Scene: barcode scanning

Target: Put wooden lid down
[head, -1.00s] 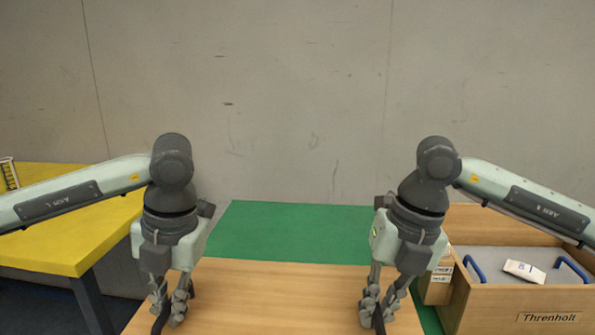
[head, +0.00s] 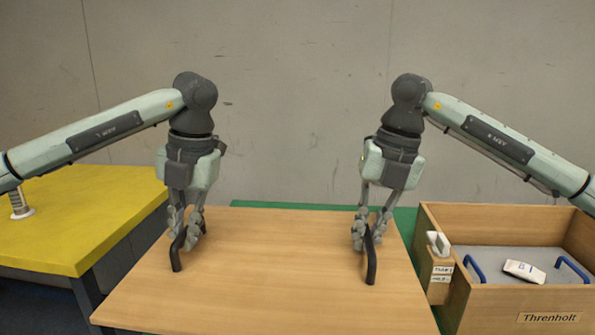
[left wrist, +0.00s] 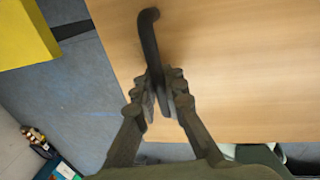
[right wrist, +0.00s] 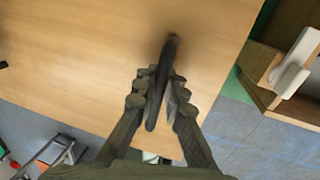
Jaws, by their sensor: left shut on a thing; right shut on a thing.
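The wooden lid (head: 275,265) is a flat light-brown panel with two dark curved handles. My left gripper (head: 184,238) is shut on the left handle (head: 176,262), which also shows in the left wrist view (left wrist: 148,35). My right gripper (head: 365,245) is shut on the right handle (head: 371,268), also seen in the right wrist view (right wrist: 170,50). The lid looks roughly level between the two grippers. What lies under it is mostly hidden, and I cannot tell whether it rests on anything.
A green surface (head: 405,218) shows behind and right of the lid. At the right stands a wooden box (head: 480,219) with blue handles and a white packet (head: 524,271) inside. A white device (head: 438,243) sits on its left side. A yellow table (head: 75,222) is at the left.

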